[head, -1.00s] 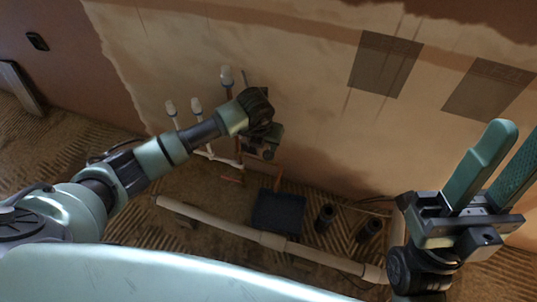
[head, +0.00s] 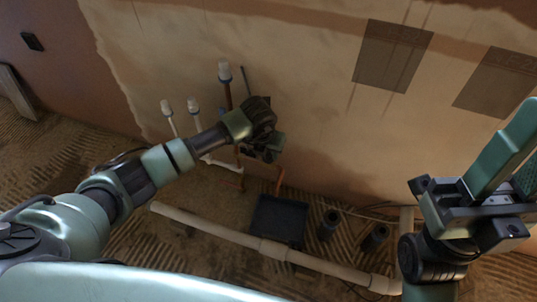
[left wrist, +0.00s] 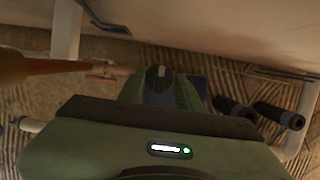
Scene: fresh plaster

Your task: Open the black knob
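My left gripper (head: 264,147) is at the plastered wall beside the upright pipes, and its fingers are mostly hidden by the wrist in the head view. In the left wrist view its green fingers (left wrist: 160,90) stand on either side of a dark knob (left wrist: 160,77) with a pale mark on its face. I cannot tell whether the fingers touch the knob. The knob is not clear in the head view. My right gripper (head: 512,165) is raised at the right, away from the wall fittings, with its green fingers apart and nothing visible between them.
Several capped pipes (head: 226,85) rise along the wall left of my left gripper. A long pale pipe (head: 215,229) runs low across the floor area. A black tray-like box (head: 278,219) and two dark cylinders (head: 329,224) lie below.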

